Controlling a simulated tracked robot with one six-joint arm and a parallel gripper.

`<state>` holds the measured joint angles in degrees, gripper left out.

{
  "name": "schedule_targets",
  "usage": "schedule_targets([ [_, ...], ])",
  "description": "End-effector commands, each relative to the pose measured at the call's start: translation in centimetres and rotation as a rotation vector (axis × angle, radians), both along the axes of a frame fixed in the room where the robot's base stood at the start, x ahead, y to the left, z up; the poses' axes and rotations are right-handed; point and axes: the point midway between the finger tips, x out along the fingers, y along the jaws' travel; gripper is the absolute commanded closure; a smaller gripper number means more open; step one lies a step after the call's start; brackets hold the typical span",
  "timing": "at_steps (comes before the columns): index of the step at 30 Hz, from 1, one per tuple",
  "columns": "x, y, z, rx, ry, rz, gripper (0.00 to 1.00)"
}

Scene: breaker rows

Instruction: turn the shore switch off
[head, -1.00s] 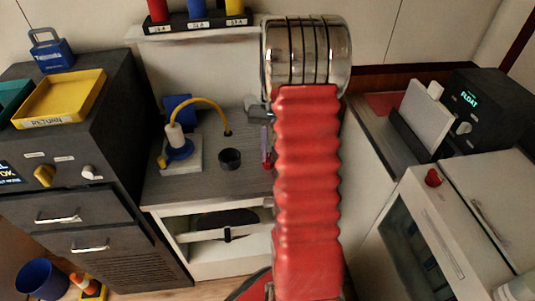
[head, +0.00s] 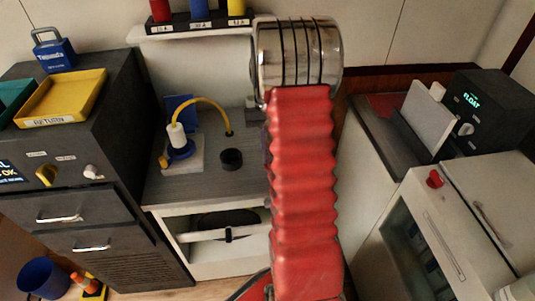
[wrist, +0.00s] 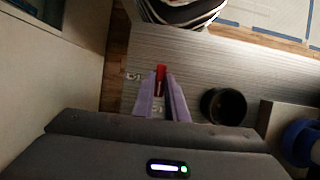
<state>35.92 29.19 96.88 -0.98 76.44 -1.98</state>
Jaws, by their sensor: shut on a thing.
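A narrow red switch lever (wrist: 161,73) stands on the grey bench top in the wrist view, with small white labels beside it. The print is too small to read, so I cannot confirm the shore name. My gripper (wrist: 162,84), with pale purple fingers, is shut on this red lever near its fingertips. The fingers hide part of the lever and its base, and I cannot tell its position. In the head view my red arm hides the lever and nearly all of the gripper.
A black round cup (head: 231,159) stands on the bench close to my gripper. Left of it is a white block (head: 183,154) with a blue fitting and yellow cable. A shelf (head: 195,32) hangs above. A dark cabinet (head: 125,150) stands left, and a white cabinet (head: 400,185) right.

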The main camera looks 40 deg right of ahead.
Motion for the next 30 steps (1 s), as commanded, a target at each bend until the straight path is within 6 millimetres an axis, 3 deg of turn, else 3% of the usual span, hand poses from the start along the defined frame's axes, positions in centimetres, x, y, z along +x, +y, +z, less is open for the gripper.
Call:
schedule_targets([
  [8,0.2,0.0,0.1,-0.001,-0.006,0.000,0.69],
  [19,0.3,-0.1,0.4,-0.001,-0.003,0.000,0.69],
  [23,0.7,-0.4,1.5,-0.001,-0.004,0.000,0.69],
  [30,1.9,-1.2,5.0,-0.003,-0.006,0.000,0.69],
])
